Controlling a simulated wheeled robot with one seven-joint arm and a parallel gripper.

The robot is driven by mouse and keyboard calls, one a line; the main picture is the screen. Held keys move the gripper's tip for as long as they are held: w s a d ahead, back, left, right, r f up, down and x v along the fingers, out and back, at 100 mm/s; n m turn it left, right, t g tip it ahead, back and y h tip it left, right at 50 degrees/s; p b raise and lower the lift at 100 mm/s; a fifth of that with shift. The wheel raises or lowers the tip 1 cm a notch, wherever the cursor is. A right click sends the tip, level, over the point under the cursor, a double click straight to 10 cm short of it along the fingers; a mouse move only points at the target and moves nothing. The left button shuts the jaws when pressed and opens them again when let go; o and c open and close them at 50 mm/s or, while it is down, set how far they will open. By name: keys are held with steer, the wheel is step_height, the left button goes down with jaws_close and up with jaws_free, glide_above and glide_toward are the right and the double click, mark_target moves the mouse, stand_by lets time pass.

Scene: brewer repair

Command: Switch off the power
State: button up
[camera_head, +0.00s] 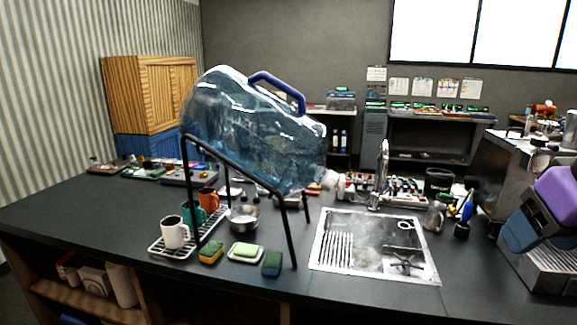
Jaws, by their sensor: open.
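I cannot pick out a power switch in the head view. At the right edge, a machine with a ribbed metal base (541,272) is cut off by the frame. A purple and dark blue part (556,197) shows above that base, and I cannot tell whether it belongs to the machine. A steel appliance (500,165) stands behind it on the right of the counter. No switch can be made out on either. My gripper is not recognisable in this view.
A large blue water bottle (250,120) lies tilted in a black stand on the dark counter (90,225). Mugs on a rack (174,232), sponges (211,251) and a metal bowl (243,217) sit around it. A steel sink (375,246) is right of centre.

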jaws_close()
stand_by(1.7)
